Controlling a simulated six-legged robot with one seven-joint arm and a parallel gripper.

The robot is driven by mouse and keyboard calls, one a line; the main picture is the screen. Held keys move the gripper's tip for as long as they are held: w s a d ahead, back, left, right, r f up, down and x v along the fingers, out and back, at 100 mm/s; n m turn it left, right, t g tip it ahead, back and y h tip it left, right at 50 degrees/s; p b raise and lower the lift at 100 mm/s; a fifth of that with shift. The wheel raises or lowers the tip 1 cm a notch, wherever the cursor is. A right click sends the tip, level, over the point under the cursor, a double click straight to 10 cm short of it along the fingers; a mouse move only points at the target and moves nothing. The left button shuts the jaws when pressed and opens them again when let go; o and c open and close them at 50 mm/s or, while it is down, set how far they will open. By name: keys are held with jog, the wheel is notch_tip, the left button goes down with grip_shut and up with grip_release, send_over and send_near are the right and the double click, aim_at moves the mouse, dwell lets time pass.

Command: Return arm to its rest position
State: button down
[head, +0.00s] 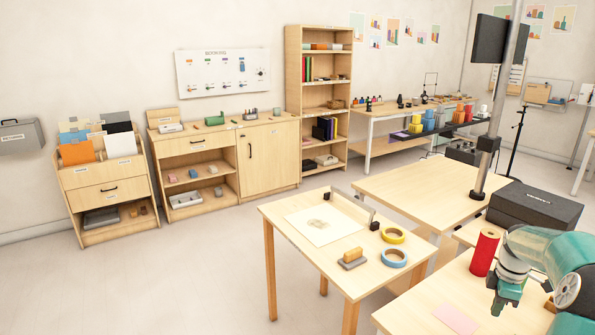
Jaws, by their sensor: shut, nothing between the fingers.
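My arm shows at the lower right, its teal and grey links folded in close to the camera. My gripper (502,301) points down at the arm's left end, above the near light-wood table (415,312). It is shut, with nothing seen in it. A red cylinder (484,252) stands just behind and left of it; from this view I cannot tell the gap between them. Part of the arm is cut off by the right edge of the picture.
A small table (290,226) holds yellow tape (393,235), blue tape (394,257), and a wooden-handled block (352,259). A pink sheet (455,319) lies on the near table. A black case (534,204) and grey pole (497,120) stand behind. Floor at left is clear.

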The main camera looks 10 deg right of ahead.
jog(key=a+r+m+t+h, duration=0.1)
jog(key=a+r, duration=0.4)
jog(key=a, duration=0.3)
jog(key=a+r+m, duration=0.2)
jog(key=a+r, duration=0.3)
jog(key=a, duration=0.4)
jog(key=a+r+m+t+h, duration=0.1)
jog(key=a+r, duration=0.4)
jog(key=a, duration=0.3)
jog(key=s+a+r+m+t+y, duration=0.1)
jog(key=s+a+m, duration=0.5)
jog(key=s+a, duration=1)
jog(key=shift+s+a+r+m+t+y, duration=0.5)
jog(key=shift+a+t, duration=0.8)
jog(key=shift+a, duration=0.9)
jog(key=shift+f, duration=0.15)
